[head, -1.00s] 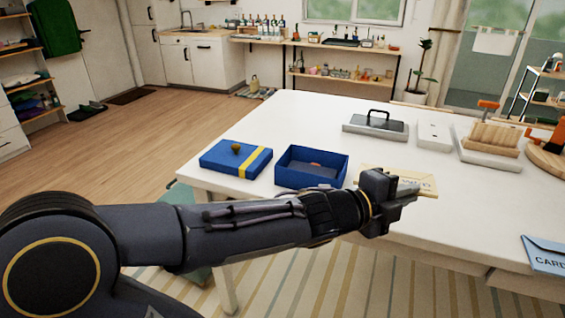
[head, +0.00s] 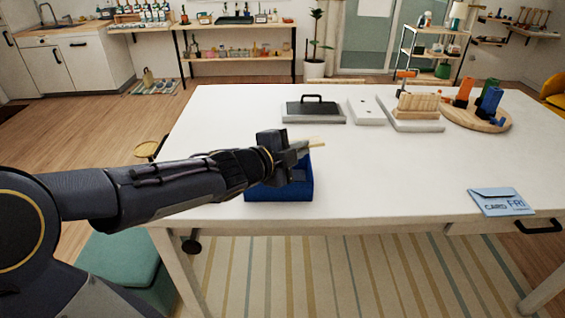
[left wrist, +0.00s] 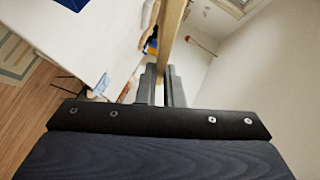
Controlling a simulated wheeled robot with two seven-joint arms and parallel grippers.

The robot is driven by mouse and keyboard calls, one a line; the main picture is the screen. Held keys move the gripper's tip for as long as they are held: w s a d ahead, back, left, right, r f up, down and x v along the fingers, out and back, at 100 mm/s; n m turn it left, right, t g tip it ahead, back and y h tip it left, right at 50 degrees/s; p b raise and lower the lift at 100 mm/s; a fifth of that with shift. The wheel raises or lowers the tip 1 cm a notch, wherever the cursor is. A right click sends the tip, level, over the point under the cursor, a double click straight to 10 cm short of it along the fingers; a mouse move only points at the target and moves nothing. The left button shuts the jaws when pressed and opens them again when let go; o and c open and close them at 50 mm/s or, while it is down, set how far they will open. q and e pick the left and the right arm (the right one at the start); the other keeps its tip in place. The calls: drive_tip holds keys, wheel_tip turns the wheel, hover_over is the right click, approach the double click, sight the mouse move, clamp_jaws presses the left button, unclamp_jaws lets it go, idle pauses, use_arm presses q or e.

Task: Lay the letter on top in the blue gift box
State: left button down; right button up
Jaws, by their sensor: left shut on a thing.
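The letter (head: 316,142) is cream-coloured and shows nearly edge-on in the head view, sticking out to the right of my left gripper (head: 298,150). That gripper is shut on it and holds it over the blue gift box (head: 280,194). In the left wrist view the letter (left wrist: 174,35) is a narrow tan strip rising from between the fingers (left wrist: 162,88). The box stands open on the white table, its back part and most of its inside hidden by the gripper. My right gripper is not in view.
A blue card envelope (head: 502,202) lies near the table's front right. A grey tray with a black handle (head: 313,109), a white block (head: 366,111), a wooden rack (head: 418,105) and a round board (head: 462,119) stand at the back. The table's middle right (head: 400,170) is clear.

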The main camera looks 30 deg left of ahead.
use_arm(q)
drive_tip(key=w+a+f, duration=0.1)
drive_tip(key=f, duration=0.2)
drive_tip(key=a+f+b, duration=0.1)
drive_tip(key=a+f, duration=0.1)
drive_tip(key=f, duration=0.1)
drive_tip(key=w+a+f, duration=0.1)
drive_tip(key=a+f, duration=0.1)
drive_tip(key=f, duration=0.1)
drive_tip(key=shift+w+f, duration=0.2)
drive_tip(key=shift+w, duration=0.15)
drive_tip(key=shift+f+b, duration=0.6)
drive_tip(key=shift+b, duration=0.45)
drive_tip(key=c, duration=1.6)
unclamp_jaws()
drive_tip(key=shift+o, duration=0.2)
